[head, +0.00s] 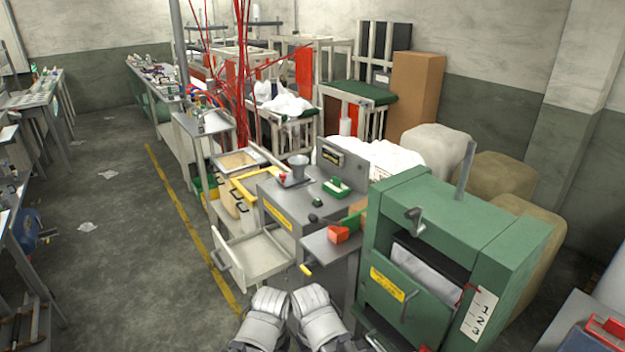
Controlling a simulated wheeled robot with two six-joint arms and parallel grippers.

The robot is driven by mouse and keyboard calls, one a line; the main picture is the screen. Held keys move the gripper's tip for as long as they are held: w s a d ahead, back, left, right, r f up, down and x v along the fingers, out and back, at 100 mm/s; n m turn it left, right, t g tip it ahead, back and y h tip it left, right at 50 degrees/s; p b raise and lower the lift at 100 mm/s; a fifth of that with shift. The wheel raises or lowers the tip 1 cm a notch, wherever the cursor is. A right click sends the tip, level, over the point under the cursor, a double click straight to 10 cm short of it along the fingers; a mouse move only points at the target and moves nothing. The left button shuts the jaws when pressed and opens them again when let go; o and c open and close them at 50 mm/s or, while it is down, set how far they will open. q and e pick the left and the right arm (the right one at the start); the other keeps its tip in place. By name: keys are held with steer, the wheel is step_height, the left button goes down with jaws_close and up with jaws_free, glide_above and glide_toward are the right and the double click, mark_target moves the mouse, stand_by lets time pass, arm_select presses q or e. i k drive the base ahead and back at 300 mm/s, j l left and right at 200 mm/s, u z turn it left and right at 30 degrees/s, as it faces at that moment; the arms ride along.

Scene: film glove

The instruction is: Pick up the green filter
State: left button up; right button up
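Several small green things lie on and beside the grey workbench (272,187), and I cannot tell for sure which is the green filter. A green tray-like piece (337,187) sits on the bench top. A dark green round piece (315,218) lies near the bench's front edge. A green piece (351,220) lies next to an orange-red block (339,234) on the lower right side. My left gripper (267,297) and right gripper (309,294) are side by side at the bottom centre, short of the bench and apart from these things. Their fingertips are too unclear to judge.
An open drawer (262,254) juts out left of the bench, just beyond my grippers. A large green machine (450,230) with a handle stands close on the right. Red rods (240,80) rise behind. The floor (120,270) on the left is mostly clear.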

mark_target(334, 186)
steer(key=i+j, duration=0.45)
steer(key=j, duration=0.15)
steer(key=i+j, duration=0.45)
steer(key=j, duration=0.15)
steer(key=i+j, duration=0.45)
steer(key=j, duration=0.15)
steer(key=i+j+z, duration=0.25)
steer(key=j, duration=0.25)
steer(key=z, duration=1.8)
steer(key=i+j, duration=0.05)
steer(key=j, duration=0.05)
